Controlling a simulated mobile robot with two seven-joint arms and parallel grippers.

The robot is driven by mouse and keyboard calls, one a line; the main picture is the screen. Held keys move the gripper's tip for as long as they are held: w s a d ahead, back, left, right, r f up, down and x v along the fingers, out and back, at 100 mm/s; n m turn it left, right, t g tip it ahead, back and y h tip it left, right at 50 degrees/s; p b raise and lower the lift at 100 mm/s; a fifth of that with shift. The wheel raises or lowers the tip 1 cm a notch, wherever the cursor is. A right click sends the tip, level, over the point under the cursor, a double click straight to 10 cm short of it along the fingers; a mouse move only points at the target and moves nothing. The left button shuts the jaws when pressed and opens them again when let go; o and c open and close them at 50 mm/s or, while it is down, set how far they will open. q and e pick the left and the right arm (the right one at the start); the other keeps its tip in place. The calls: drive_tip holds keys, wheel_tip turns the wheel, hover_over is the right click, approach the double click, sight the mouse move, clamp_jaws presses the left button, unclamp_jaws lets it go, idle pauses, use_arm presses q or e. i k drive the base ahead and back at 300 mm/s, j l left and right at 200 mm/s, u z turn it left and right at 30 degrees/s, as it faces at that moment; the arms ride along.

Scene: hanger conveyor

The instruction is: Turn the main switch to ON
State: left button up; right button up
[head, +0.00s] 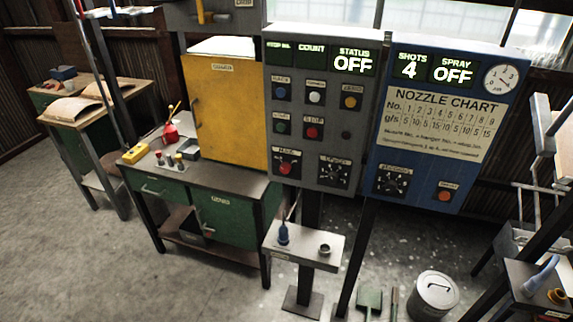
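The grey control panel (318,110) stands near the middle of the head view, with its status display (354,65) reading OFF. The main switch (285,167) is a red knob on a dark plate at the panel's lower left, under a small label that seems to read "Main". The knob's exact angle is too small to tell. Neither of my grippers is in view, and nothing covers the switch.
A blue panel (437,130) with a nozzle chart and dials adjoins on the right. A yellow cabinet (224,110) and a green workbench (230,218) stand to the left. A small stand (300,252) sits below the panel. A lidded metal bin (434,296) is on the floor.

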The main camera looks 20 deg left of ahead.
sight(285, 167)
drive_tip(key=i+j, duration=0.1)
drive_tip(key=j, duration=0.4)
drive_tip(key=i+j, duration=0.1)
drive_tip(key=j, duration=0.35)
drive_tip(key=i+j, duration=0.15)
drive_tip(key=j, duration=0.35)
drive_tip(key=i+j+z, duration=0.1)
drive_tip(key=j, duration=0.35)
